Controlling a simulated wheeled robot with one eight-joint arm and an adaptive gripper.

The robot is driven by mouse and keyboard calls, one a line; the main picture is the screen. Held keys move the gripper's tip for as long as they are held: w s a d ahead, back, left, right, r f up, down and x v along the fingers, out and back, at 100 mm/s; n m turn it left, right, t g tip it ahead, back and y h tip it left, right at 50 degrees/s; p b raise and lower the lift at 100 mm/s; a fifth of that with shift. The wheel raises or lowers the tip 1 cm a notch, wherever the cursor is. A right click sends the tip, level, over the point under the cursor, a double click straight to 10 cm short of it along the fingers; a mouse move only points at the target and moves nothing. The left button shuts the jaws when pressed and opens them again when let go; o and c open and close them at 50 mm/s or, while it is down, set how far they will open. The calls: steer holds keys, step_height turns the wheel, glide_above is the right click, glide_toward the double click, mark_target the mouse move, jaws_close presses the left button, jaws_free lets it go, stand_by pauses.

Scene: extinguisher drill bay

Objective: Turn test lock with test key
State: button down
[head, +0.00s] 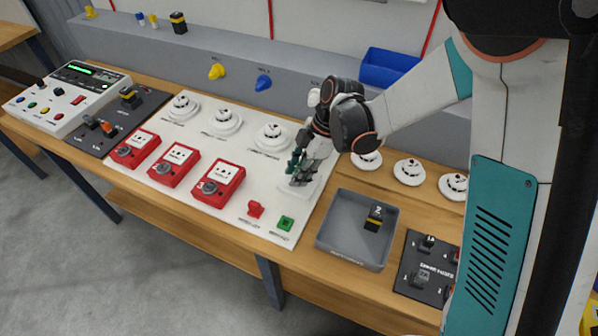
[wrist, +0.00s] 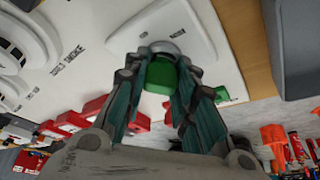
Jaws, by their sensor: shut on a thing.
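My gripper (wrist: 166,78) is shut on a green block-shaped piece, which I take to be the head of the test key (wrist: 159,76). Just beyond the green head is a round silver part, apparently the test lock (wrist: 160,47), on a raised white plate (wrist: 193,28). The key's shaft is hidden, so I cannot tell how deep it sits or how far it is turned. In the head view my gripper (head: 300,168) points down over the same white plate (head: 306,192), hiding the lock and key.
Red call points (head: 219,182) stand left, and a white detector (head: 272,136) is behind. A grey tray (head: 330,236) holding a black-and-yellow block (head: 375,217) is right.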

steer(key=shift+n, duration=0.4)
steer(key=shift+n+g+h, duration=0.3)
steer(key=shift+n+g, duration=0.1)
steer(key=shift+n, duration=0.6)
steer(key=shift+b, duration=0.3)
steer(key=shift+n+g+h, duration=0.3)
steer(key=shift+n+g, duration=0.1)
steer(key=shift+n, duration=0.8)
steer(key=shift+n+b, duration=0.35)
steer(key=shift+n, duration=0.25)
steer(key=shift+n+h, duration=0.4)
steer(key=shift+n, duration=0.1)
